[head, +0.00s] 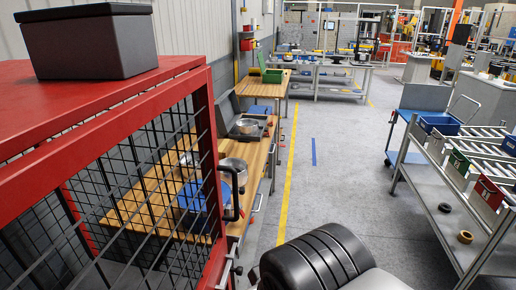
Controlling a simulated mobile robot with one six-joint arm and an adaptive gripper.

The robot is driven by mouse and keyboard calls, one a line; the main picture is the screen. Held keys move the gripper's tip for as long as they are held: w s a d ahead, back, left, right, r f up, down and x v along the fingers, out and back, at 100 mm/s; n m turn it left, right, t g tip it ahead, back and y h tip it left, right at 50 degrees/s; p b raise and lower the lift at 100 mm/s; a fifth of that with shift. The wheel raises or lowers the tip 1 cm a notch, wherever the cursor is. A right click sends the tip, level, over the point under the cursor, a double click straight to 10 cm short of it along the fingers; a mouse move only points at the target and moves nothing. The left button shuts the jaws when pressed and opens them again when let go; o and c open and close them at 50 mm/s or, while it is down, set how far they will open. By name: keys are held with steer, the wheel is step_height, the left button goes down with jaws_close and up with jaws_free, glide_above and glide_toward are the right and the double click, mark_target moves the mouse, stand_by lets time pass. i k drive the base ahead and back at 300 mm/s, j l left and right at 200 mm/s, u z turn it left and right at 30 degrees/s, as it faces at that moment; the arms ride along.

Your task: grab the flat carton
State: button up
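I cannot make out anything that is clearly a flat carton in the head view. The nearest box-like thing is a dark grey box with a black lid (88,42), which sits on top of the red mesh cage (100,95) at the upper left. Its front and one side show; it looks more like a lidded box than a flat carton. My gripper is not in view, so whether it is open or shut does not show.
Wooden workbenches (150,205) with metal pots (232,172) run along the left wall behind the cage mesh. A roller rack (440,185) with small bins and a blue cart (408,125) stand at the right. The grey floor (335,190) between them is clear.

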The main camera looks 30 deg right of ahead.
mark_target(225, 146)
steer(key=z, duration=0.5)
steer(key=i+l+u, duration=0.3)
steer(key=i+l, duration=1)
steer(key=i, duration=0.4)
steer(key=i+l+u, duration=0.25)
steer(key=i+l, duration=1.25)
steer(key=l, duration=0.2)
